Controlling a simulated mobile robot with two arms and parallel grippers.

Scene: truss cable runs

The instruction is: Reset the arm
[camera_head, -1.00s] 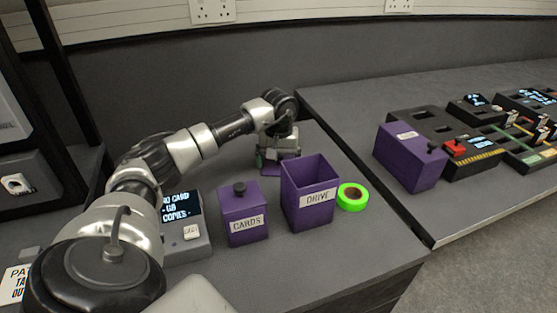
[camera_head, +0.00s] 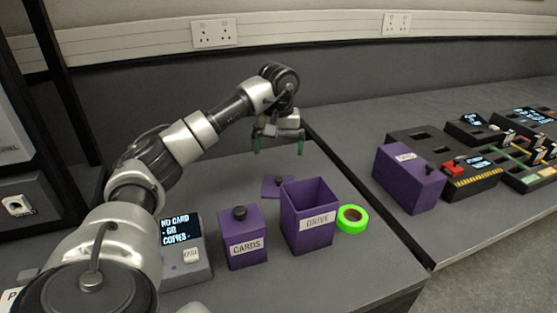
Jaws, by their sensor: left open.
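My left arm reaches in from the left over the grey bench. My left gripper (camera_head: 271,150) hangs in the air at the back of the bench, its two green fingertips apart and pointing down, with nothing between them. Below it a purple lid (camera_head: 277,187) with a dark knob lies on the bench behind an open purple box labelled DRIVE (camera_head: 309,222). A closed purple box labelled CARDS (camera_head: 244,246) stands to its left. My right gripper is not in view.
A grey device with a screen (camera_head: 184,247) stands left of the CARDS box. A green tape roll (camera_head: 352,219) lies right of the DRIVE box. A second bench on the right holds another purple box (camera_head: 409,178) and dark panels (camera_head: 470,177). A black frame rises at left.

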